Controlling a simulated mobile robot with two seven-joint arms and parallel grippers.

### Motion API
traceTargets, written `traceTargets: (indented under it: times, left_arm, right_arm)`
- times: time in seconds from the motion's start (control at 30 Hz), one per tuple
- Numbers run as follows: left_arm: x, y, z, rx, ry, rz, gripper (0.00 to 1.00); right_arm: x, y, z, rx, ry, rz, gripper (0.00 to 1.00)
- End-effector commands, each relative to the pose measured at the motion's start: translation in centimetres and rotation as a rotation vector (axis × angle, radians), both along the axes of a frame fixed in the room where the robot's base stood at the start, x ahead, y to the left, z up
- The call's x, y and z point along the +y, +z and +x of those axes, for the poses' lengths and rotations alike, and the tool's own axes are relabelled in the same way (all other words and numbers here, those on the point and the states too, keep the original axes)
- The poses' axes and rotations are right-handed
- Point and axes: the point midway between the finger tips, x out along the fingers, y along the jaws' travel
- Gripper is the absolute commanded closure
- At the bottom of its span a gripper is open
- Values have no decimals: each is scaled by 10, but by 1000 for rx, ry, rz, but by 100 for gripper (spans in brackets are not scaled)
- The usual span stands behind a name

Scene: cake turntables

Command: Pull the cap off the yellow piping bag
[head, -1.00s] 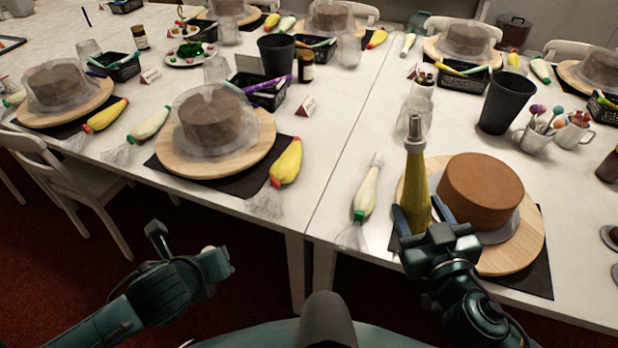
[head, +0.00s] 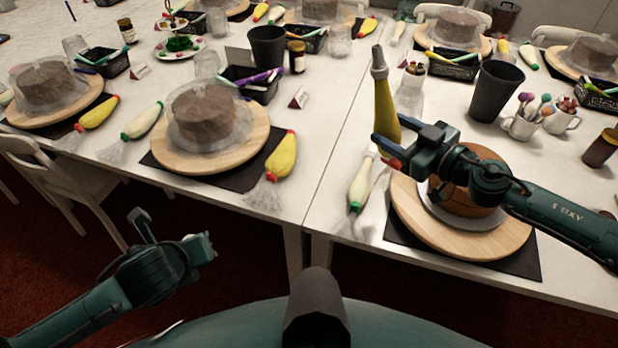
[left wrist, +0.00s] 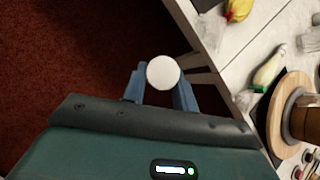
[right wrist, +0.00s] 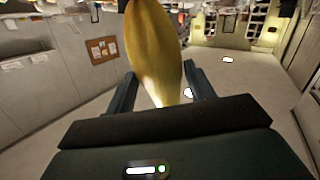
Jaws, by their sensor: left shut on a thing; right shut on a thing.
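The yellow piping bag (head: 385,105) stands nozzle-up in my right gripper (head: 388,151), whose fingers are shut around its lower part, above the table. Its grey metal nozzle (head: 378,62) is bare at the top. In the right wrist view the yellow bag (right wrist: 153,45) rises between the fingers. My left gripper (head: 172,235) is low at the left, in front of the table and well apart from the bag. In the left wrist view it is shut on a small white round piece (left wrist: 163,72), seen end-on, which looks like a cap.
A brown cake on a wooden turntable (head: 450,245) is partly hidden behind my right arm. A pale green-tipped bag (head: 360,185) lies left of it. A black cup (head: 497,92) and mugs stand behind. More turntables and bags fill the left table.

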Motion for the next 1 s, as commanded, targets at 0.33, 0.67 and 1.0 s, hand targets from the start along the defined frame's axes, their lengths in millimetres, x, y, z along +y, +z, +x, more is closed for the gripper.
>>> traceTargets:
  times: [0.33, 0.67, 1.0]
  left_arm:
    - [59, -31, 16, 14, 386, 21, 94]
    - [137, -73, 40, 42, 1232, 21, 94]
    - [189, -84, 52, 82, 2231, -13, 94]
  right_arm:
    - [-13, 1, 16, -1, 41, 4, 56]
    - [-15, 1, 17, -3, 47, 4, 56]
    - [-15, 1, 17, -3, 46, 4, 56]
